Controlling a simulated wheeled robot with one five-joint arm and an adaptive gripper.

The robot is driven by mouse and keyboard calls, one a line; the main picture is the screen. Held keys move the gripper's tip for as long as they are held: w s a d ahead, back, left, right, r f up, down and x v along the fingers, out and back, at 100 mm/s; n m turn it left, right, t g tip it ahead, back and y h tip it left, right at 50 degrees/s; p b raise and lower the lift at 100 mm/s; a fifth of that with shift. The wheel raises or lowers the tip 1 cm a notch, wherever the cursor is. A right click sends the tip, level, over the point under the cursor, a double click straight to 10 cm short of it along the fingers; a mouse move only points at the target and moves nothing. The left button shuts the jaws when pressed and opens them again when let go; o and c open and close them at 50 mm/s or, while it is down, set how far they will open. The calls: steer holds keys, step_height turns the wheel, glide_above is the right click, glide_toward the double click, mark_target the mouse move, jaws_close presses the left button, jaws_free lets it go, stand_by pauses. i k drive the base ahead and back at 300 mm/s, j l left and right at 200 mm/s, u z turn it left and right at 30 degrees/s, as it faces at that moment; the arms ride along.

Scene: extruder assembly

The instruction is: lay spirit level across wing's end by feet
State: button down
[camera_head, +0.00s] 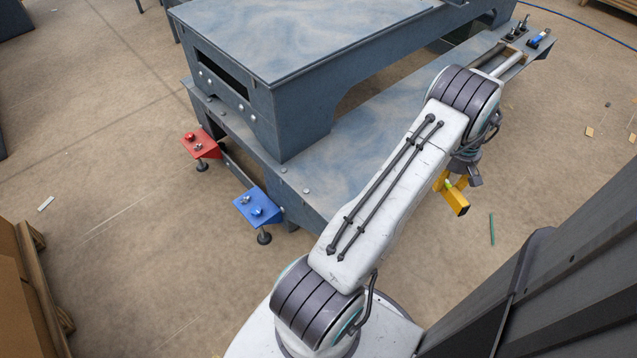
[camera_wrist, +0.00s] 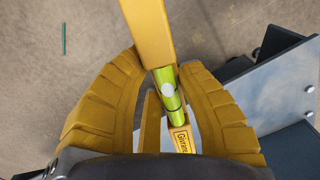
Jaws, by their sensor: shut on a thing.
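The spirit level is a yellow bar with a bright green vial. In the wrist view the level (camera_wrist: 150,35) runs between the two ribbed yellow fingers of my gripper (camera_wrist: 163,75), which is shut on it near the vial. In the head view the level (camera_head: 456,203) hangs tilted below my wrist over the floor, right of the machine; my gripper (camera_head: 450,184) is partly hidden by the arm. The wing (camera_head: 345,150) is the long blue-grey lower plate. Its near-left end has a red bracket (camera_head: 201,145) and a blue bracket (camera_head: 257,207), each over a black foot. The level is apart from the wing.
A raised blue-grey box (camera_head: 265,40) stands on the plate. Small black and blue parts (camera_head: 538,40) sit at the plate's far right. A green rod (camera_head: 491,229) lies on the floor. A dark structure (camera_head: 560,270) fills the lower right. The floor left of the brackets is mostly clear.

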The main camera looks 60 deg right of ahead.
mark_target(322, 186)
steer(key=i, duration=0.9)
